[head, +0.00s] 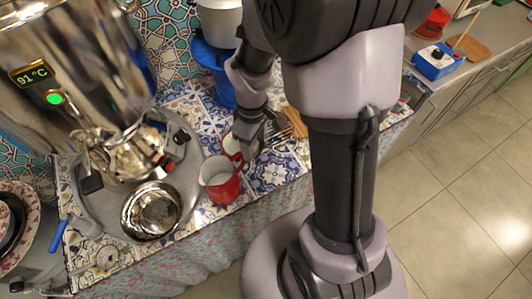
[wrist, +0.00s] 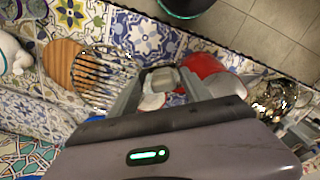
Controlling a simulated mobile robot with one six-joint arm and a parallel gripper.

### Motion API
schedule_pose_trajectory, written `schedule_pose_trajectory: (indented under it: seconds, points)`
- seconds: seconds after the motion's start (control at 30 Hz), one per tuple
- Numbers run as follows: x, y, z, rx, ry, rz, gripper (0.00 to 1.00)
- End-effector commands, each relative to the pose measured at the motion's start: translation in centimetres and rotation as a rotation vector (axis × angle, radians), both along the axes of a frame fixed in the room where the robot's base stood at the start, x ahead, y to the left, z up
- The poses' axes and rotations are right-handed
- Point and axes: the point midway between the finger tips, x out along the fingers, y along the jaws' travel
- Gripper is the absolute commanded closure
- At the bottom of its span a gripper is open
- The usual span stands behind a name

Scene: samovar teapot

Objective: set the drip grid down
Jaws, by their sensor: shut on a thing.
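The drip grid (wrist: 104,72) is a round rack of thin metal wires in the wrist view. It overlaps the round wooden board (wrist: 60,66); I cannot tell whether they touch. My gripper (wrist: 163,78) is shut on the drip grid at its side, with a small pale grey piece between the fingertips. The exact contact is partly hidden by the fingers. In the head view my gripper (head: 254,137) is low over the tiled counter, and the grid (head: 291,122) shows only faintly beside it.
A red jug (head: 221,182) and a cup (head: 233,148) stand close to my gripper. The steel samovar (head: 75,75) is on a grey tray (head: 196,158) with a metal bowl (head: 151,210). A blue pot stand (head: 216,72) is behind. Patterned tile (head: 268,172) is clear near the front edge.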

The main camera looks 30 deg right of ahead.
Motion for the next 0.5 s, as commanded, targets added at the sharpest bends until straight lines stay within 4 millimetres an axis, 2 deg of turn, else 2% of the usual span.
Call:
schedule_pose_trajectory:
  seconds: [0.03,0.1,0.33,0.4,0.5]
  points:
    - [-0.1,0.0,-1.8,0.000,0.004,0.000,1.00]
    - [-0.1,0.0,-3.5,0.000,0.004,-0.001,1.00]
    - [0.0,0.0,-8.2,0.000,0.002,-0.002,1.00]
    - [0.0,0.0,-8.7,0.000,0.001,-0.003,1.00]
    - [0.0,0.0,-8.4,0.000,0.000,-0.003,1.00]
